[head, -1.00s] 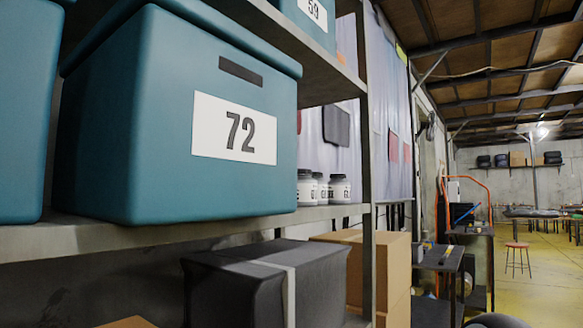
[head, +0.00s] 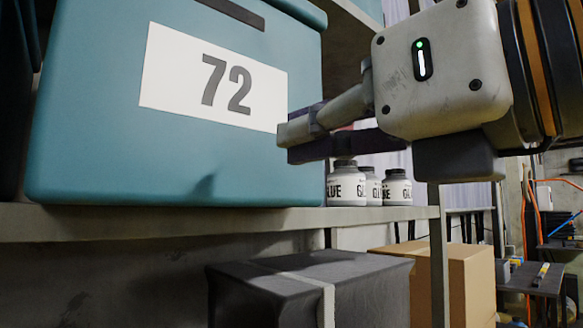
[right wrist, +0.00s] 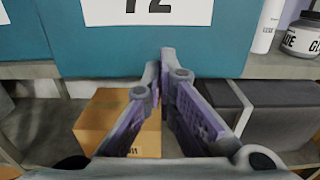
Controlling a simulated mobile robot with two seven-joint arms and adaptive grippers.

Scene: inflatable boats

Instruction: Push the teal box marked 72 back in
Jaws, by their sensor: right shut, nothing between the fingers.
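The teal box marked 72 (head: 110,150) stands upright on a grey metal shelf (head: 150,222), its white label facing me. In the right wrist view the front of the box (right wrist: 110,50) fills the top, with the lower part of the 72 label showing. My right gripper (head: 283,142) comes in from the right in the head view, shut and empty. Its fingertips are in front of the box's right side, near the label's lower right corner. In the right wrist view its fingers (right wrist: 160,58) meet just below the label. I cannot tell whether they touch the box. My left gripper is not in view.
Several white glue jars (head: 347,184) stand on the shelf right of the box. A shelf post (head: 439,250) rises at the right. Below are a dark grey box (head: 270,295) and a cardboard box (head: 470,275).

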